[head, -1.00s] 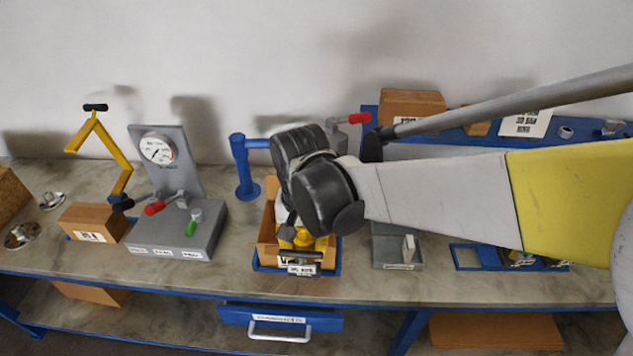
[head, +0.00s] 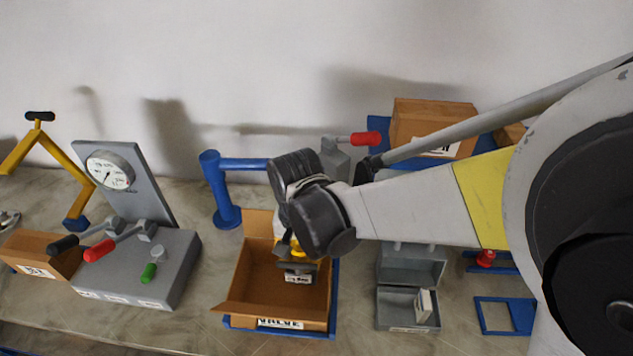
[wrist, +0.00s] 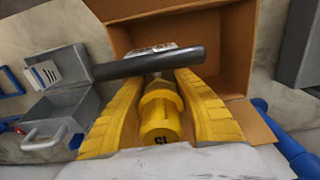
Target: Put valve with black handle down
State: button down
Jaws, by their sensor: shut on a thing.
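My gripper (head: 288,247) hangs over the back right part of an open cardboard box labelled VALVE (head: 240,285). Its yellow fingers are shut on a yellow valve with a black handle, seen best in the wrist view. There the valve's body (wrist: 160,110) lies between the fingers, and the long black handle (wrist: 150,64) runs across in front of the fingertips. The box (wrist: 225,50) shows beyond the valve in the wrist view. I cannot tell whether the valve touches the box. My wrist hides part of the box's back edge.
A grey gauge stand (head: 165,262) with black, red and green handles stands left of the box. A blue post (head: 221,190) rises behind it. A grey open case (head: 408,310) is to the right. A red-handled valve (head: 338,158) stands behind my wrist.

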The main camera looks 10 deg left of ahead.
notch_tip(320, 180, down, 11)
jog(key=b, duration=0.3)
jog(key=shift+w+r, duration=0.1)
jog(key=shift+r, duration=0.15)
jog(key=c, duration=1)
grip_release()
jog(key=shift+o, duration=0.2)
notch_tip(320, 180, up, 12)
jog(key=p, duration=0.3)
